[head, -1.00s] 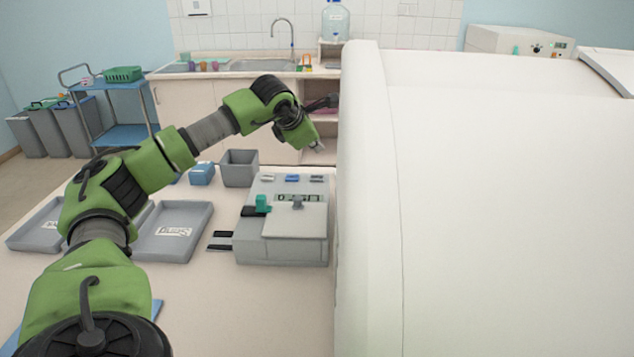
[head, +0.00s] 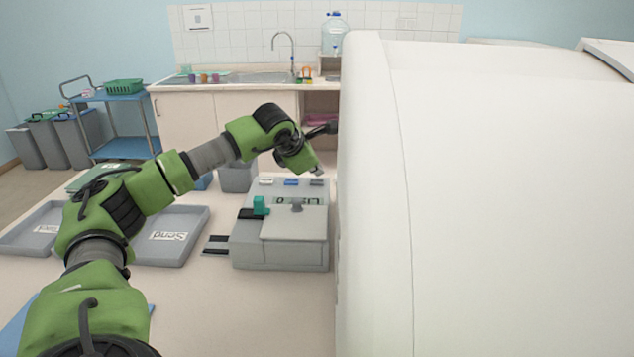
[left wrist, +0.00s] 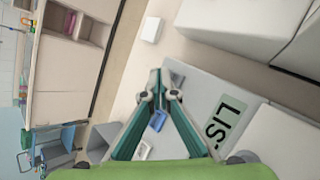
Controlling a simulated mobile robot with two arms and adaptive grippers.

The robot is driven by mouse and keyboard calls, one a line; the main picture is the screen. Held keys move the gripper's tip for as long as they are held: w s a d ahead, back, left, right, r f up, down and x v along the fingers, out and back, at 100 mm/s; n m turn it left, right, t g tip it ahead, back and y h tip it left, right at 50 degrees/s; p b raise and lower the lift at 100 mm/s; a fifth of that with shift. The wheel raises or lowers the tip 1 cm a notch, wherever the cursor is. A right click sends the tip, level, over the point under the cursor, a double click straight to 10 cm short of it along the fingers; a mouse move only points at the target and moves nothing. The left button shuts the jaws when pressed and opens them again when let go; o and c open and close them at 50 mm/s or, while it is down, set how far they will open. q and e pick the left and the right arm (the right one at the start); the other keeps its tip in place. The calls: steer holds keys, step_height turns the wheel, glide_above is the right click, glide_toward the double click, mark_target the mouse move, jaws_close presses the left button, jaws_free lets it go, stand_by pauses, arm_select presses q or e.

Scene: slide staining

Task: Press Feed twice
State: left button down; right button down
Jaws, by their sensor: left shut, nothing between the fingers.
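The grey slide-staining machine (head: 280,250) stands on the bench, with a small display and a row of three buttons along its back edge. These are a pale left button (head: 266,181), a blue middle button (head: 291,182) and a grey right button (head: 316,182). Their labels are too small to read. My left gripper (head: 318,171) is just above the right button, shut and empty. In the left wrist view its teal fingers (left wrist: 160,74) meet beside the grey button (left wrist: 177,78); the blue button (left wrist: 157,120) shows between them. I cannot tell whether they touch. My right gripper is out of view.
A grey bin (head: 238,180) stands behind the machine. A large white rounded surface (head: 500,200) blocks the right half of the head view.

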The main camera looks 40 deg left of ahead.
mark_target(315, 182)
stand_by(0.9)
arm_select(q)
steer(key=shift+f+b, duration=0.4)
steer(key=shift+b, duration=0.1)
steer(key=shift+f+b, duration=0.35)
steer(key=shift+f, duration=0.1)
stand_by(0.3)
steer(key=shift+r, duration=0.1)
steer(key=shift+r+p, duration=0.55)
steer(key=shift+r, duration=0.2)
steer(key=shift+r+p, duration=1.8)
steer(key=shift+r, duration=0.75)
steer(key=shift+a+f, duration=0.1)
